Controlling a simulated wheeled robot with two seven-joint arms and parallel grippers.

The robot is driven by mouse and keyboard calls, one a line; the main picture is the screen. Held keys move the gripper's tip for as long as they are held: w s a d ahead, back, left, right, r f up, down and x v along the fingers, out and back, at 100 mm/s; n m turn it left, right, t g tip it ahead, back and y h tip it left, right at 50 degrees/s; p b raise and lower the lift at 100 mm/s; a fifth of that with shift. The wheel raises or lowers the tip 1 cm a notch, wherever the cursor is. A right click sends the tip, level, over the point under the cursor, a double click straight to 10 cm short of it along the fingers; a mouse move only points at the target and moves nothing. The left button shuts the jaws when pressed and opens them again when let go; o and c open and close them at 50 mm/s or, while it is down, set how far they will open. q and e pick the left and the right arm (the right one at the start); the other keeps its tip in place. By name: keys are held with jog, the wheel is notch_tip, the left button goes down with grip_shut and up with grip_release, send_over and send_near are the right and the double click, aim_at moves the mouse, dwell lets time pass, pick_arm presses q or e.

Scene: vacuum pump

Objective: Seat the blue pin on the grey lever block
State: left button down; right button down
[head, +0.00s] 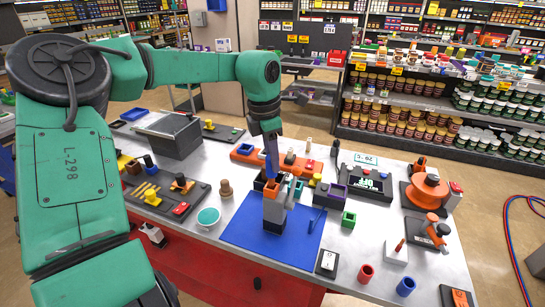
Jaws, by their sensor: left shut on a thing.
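My left gripper (269,136) comes down from the green arm over the middle of the table. It is shut on the blue pin (271,160), which hangs roughly upright below the fingers. The pin's lower end is just over or at the orange top. I cannot tell whether they touch or whether the pin is inside. My right gripper is not in view.
A teal-rimmed bowl (208,217) and a brown knob stand left of the mat. Red and blue cups stand at the front right. The mat's front is mostly clear.

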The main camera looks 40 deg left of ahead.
pick_arm(q)
jog(key=shift+f+b, duration=0.8)
jog(key=shift+f, duration=0.2)
jog(key=shift+f, duration=0.1)
dwell(0.3)
jog(key=shift+f+b, duration=0.4)
jog(key=shift+f, duration=0.05)
dwell(0.3)
jog(key=shift+f, duration=0.2)
jog(key=shift+c, duration=2.3)
grip_release()
